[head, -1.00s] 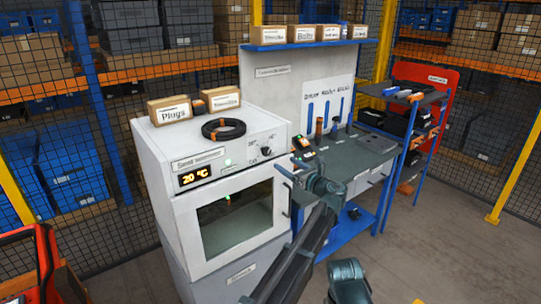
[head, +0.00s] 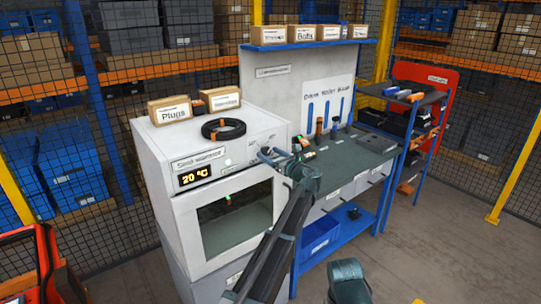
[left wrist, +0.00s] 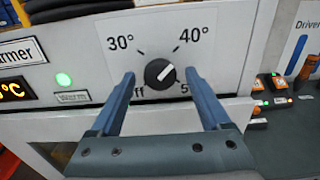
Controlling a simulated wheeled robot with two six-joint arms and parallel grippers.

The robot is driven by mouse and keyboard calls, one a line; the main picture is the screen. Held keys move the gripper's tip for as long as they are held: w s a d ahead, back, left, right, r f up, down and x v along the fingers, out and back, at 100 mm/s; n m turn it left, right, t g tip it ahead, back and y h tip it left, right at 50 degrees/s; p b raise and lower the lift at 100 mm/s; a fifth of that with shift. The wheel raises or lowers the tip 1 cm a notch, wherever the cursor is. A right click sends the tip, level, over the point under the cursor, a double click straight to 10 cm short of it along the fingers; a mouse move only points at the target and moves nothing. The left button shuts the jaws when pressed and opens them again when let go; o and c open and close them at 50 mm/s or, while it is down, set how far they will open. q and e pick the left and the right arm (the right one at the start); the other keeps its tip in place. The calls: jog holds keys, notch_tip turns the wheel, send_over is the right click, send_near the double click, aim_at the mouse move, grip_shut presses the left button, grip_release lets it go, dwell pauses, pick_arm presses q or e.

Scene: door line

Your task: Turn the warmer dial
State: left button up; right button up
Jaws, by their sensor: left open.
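The warmer dial (left wrist: 160,73) is a round black knob with a white mark, on a white plate on the warmer's front. In the left wrist view its mark points up and right, toward the 40° label; the lower labels are partly covered. My left gripper (left wrist: 159,77) is open, one blue finger on each side of the dial, with a gap showing on both sides. The white warmer (head: 180,226) has a display (head: 194,177) reading 20 °C.
A black coil (head: 224,129) and small boxes (head: 170,110) sit on top of the warmer. A green light (left wrist: 63,79) glows above the Warm label. A workbench (head: 340,160) with tools stands right of the warmer, and a blue bin (head: 320,238) sits below it.

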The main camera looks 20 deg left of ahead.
pick_arm(q)
grip_shut()
dwell(0.3)
